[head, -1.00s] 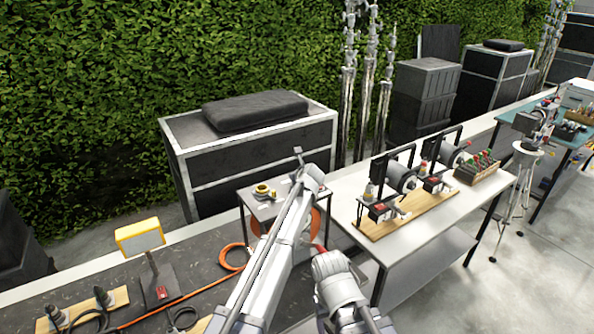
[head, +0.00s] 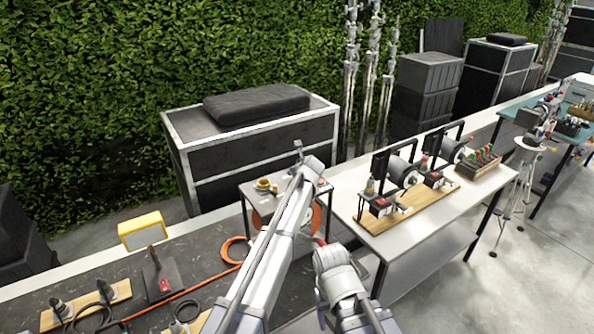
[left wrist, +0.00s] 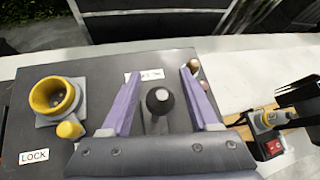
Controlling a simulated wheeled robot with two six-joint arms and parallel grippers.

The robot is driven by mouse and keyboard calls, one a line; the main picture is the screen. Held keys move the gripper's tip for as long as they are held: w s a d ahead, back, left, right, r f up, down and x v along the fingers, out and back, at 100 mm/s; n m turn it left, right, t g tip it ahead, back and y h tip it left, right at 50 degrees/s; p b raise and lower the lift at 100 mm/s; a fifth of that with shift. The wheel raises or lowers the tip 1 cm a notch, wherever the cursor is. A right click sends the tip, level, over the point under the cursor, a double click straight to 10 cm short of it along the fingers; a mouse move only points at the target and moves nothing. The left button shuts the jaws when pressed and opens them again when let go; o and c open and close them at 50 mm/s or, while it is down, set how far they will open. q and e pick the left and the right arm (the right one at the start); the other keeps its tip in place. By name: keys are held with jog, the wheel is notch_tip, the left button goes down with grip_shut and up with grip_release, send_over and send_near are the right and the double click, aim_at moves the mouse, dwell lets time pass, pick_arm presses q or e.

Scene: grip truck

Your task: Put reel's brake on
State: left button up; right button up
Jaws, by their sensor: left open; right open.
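The reel stands beyond my arms, its orange cable (head: 317,218) partly hidden under a small dark top (head: 245,189). In the left wrist view, that top carries a black ball-knobbed lever (left wrist: 160,101), a yellow ring fitting (left wrist: 53,95), a LOCK label (left wrist: 34,156) and a partly hidden label (left wrist: 150,76). My left gripper (left wrist: 160,78) is open, its purple fingers on either side of the ball knob; contact cannot be told. In the head view, it is mostly hidden by its arm. My right gripper (head: 318,243) is small, open and apart from the lever.
A white table (head: 410,230) to the right holds a wooden board with motor-like units (head: 403,172). A black case (head: 250,150) stands behind the reel.

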pick_arm(q)
jog(key=p+v, duration=0.4)
jog(key=v, duration=0.4)
jog(key=shift+w, duration=0.1)
jog(key=shift+c, duration=0.2)
